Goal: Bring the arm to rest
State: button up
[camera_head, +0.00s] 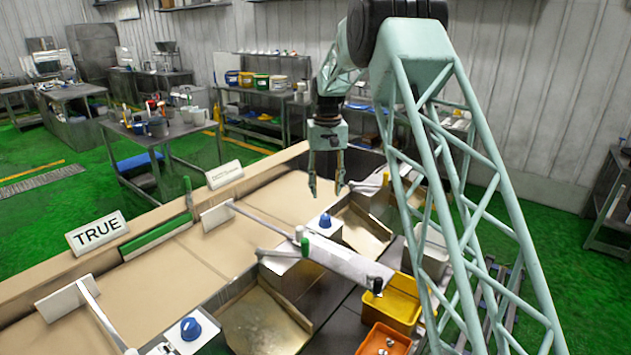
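My gripper (327,186) hangs from my pale green arm, pointing down above the far part of the brown-topped work surface (290,197). Its two fingers are spread apart, with nothing visible between them. It appears apart from the surface and from the things around it.
A TRUE sign (97,232) and a second sign (224,174) stand along the left edge. Blue knobs (190,328), a white bar (345,262), metal chutes (262,322), a yellow bin (398,303) and an orange bin (384,340) lie nearer. Benches stand behind on green floor.

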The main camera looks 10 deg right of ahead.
jog(key=shift+r, duration=0.1)
jog(key=s+r+t+b, duration=0.1)
jog(key=s+r, duration=0.6)
jog(key=s, duration=0.3)
jog(key=s+r+b, duration=0.2)
jog(key=s+r, duration=0.5)
jog(key=s, duration=0.4)
jog(key=s+r+t+b, duration=0.1)
jog(key=s+r, duration=0.6)
jog(key=s, duration=0.3)
jog(key=s+f+t+b, duration=0.1)
jog(key=s+f+b, duration=0.1)
jog(key=s, duration=1.6)
jog(key=s+f+t+b, duration=0.1)
jog(key=s+f, duration=0.4)
jog(key=s, duration=1.4)
jog(key=shift+s+f+b, duration=0.15)
jog(key=shift+f+b, duration=0.05)
jog(key=shift+b, duration=0.45)
jog(key=shift+r, duration=0.15)
